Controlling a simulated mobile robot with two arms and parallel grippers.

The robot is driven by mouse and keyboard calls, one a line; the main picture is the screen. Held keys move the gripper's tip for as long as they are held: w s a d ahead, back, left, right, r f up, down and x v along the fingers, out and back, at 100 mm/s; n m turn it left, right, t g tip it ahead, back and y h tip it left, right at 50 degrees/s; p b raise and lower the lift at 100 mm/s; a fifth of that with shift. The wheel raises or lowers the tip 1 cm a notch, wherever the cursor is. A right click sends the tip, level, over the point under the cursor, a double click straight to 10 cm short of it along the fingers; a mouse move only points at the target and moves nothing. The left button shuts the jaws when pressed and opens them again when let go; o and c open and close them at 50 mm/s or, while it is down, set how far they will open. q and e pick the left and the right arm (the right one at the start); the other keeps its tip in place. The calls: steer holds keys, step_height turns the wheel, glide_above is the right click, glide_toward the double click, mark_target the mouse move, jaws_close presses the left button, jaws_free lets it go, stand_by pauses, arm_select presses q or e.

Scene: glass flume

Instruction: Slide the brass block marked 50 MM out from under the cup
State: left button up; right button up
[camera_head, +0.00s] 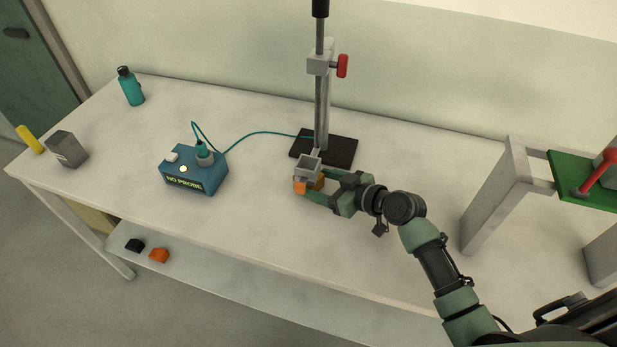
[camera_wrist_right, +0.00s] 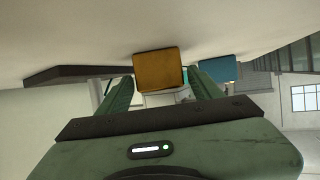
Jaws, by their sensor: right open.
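The grey, open-topped square cup (camera_head: 307,168) is at the foot of the stand. The brass block (camera_wrist_right: 158,70) shows as an orange-brown face between my right gripper's fingers in the wrist view. In the head view, an orange-brown patch (camera_head: 300,188) shows just below the cup, partly hidden by the fingers. No 50 MM mark is readable. My right gripper (camera_head: 311,190) is open, with its green fingers on either side of the block; I cannot tell whether they touch it. It also shows in the wrist view (camera_wrist_right: 162,90). My left gripper is not in view.
The stand (camera_head: 322,95) with a red knob and dark base (camera_head: 343,150) rises behind the cup. A blue NO PROBE box (camera_head: 193,176) with a cable is to the left. A grey frame (camera_head: 495,195) stands right.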

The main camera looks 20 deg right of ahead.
steer(key=shift+x, duration=2.6)
jaws_close()
